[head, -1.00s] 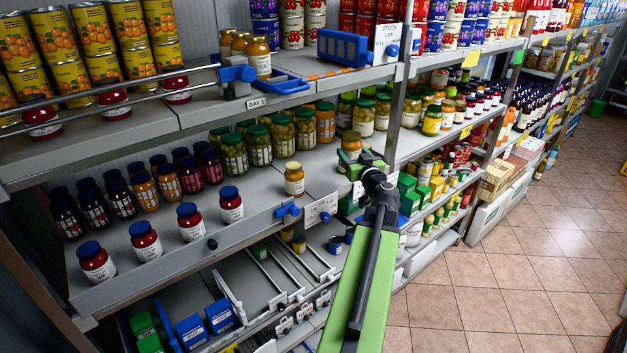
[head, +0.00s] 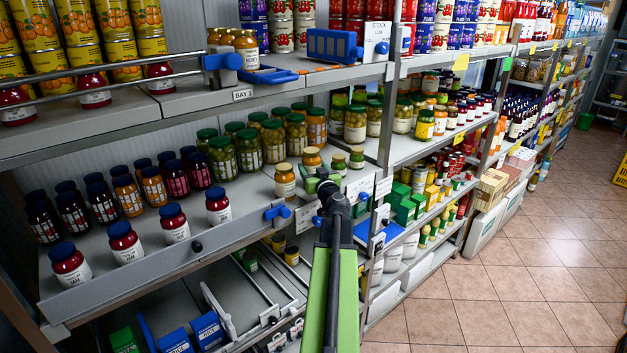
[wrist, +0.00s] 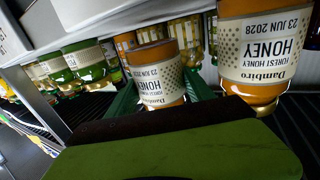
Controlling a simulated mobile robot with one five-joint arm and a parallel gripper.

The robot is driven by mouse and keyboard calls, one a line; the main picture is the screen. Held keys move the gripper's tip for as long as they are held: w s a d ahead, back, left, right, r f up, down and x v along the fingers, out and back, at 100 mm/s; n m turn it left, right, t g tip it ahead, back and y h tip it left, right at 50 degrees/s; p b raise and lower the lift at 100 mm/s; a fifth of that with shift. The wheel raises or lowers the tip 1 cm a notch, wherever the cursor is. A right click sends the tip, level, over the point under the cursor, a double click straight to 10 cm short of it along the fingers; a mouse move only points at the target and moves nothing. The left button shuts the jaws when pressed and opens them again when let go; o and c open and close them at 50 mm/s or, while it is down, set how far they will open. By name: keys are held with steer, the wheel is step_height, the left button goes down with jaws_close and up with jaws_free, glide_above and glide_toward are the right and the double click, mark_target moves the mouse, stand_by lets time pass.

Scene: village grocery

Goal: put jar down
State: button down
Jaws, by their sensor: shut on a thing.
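My gripper (head: 318,181) is shut on a honey jar (head: 312,158) with an amber body and cream lid, over the middle shelf. In the wrist view, which looks upside down, this honey jar (wrist: 158,76) sits between my green fingers, its label reading Forest Honey. I cannot tell whether its base touches the shelf. A second honey jar (head: 285,180) stands at the shelf front, just left of my gripper; it shows close by at the right of the wrist view (wrist: 258,55).
Green-lidded pickle jars (head: 222,158) stand behind on the middle shelf (head: 245,205). Red jam jars (head: 173,223) line its front at left. A blue label clip (head: 277,212) is on the front edge. A small green-lidded jar (head: 356,158) stands right of my gripper.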

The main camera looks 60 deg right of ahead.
step_height(320, 180, down, 3)
steer(key=shift+w+r+b, duration=0.1)
steer(key=shift+b, duration=0.65)
steer(key=shift+r, duration=0.25)
steer(key=c, duration=0.8)
jaws_free()
steer(key=shift+f, duration=0.25)
steer(key=shift+c, duration=0.2)
steer(key=o, duration=0.5)
steer(key=shift+r, duration=0.1)
steer(key=shift+c, duration=0.2)
